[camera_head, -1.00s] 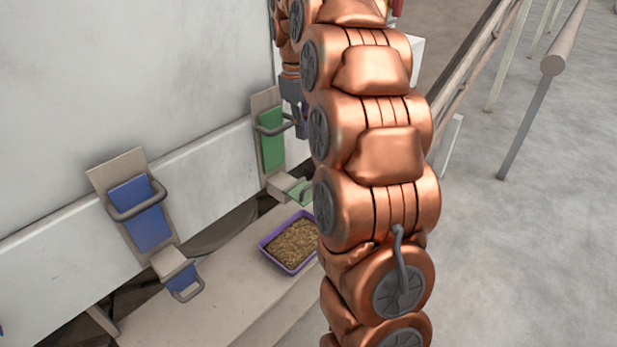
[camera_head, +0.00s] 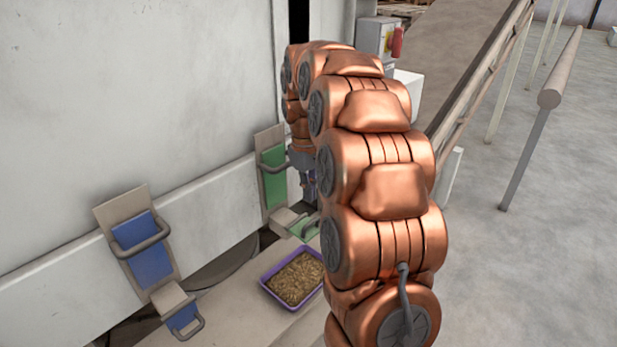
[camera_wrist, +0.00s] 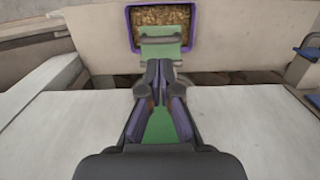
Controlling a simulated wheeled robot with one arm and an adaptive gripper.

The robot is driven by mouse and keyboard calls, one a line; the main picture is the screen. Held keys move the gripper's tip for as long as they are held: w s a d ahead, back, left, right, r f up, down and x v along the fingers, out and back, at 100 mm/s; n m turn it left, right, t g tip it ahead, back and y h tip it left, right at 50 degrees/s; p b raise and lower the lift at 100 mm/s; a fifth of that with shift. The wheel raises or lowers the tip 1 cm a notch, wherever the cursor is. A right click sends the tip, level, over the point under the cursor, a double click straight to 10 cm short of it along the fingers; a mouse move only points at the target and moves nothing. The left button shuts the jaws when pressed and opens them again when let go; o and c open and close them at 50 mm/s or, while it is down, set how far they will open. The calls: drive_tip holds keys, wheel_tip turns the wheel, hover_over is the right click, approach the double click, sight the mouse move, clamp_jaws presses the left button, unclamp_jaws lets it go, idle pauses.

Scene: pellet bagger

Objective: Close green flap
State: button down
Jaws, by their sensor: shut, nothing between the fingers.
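The green flap shows as an upper green panel (camera_head: 274,182) on a beige plate on the white wall, and a lower green piece (camera_head: 300,229) with a dark handle sticks out at the spout below. I cannot tell how the two connect. In the wrist view the lower green piece (camera_wrist: 165,47) lies just beyond my fingertips, and the upper green panel (camera_wrist: 160,125) shows between my fingers. My gripper (camera_head: 310,200) is shut and empty, pointing down in front of the panel, above the lower piece. Its fingertips (camera_wrist: 160,70) meet in the wrist view. My arm partly hides this spot in the head view.
A purple tray (camera_head: 264,283) of brown pellets sits on the beige ledge below the green spout. To the left are a blue panel (camera_head: 146,265) and a lower blue piece (camera_head: 185,317) with handles.

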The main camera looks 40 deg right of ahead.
sight(312, 221)
drive_tip(key=shift+s+f+p, duration=0.15)
drive_tip(key=shift+f+p, duration=0.25)
drive_tip(key=shift+f, duration=1.25)
drive_tip(key=shift+s+f+p, duration=0.1)
drive_tip(key=shift+f+p, duration=0.3)
drive_tip(key=shift+f, duration=1.25)
drive_tip(key=shift+s+d+f+t+b, duration=0.15)
drive_tip(key=shift+t+b, duration=0.15)
drive_tip(key=shift+b, duration=0.2)
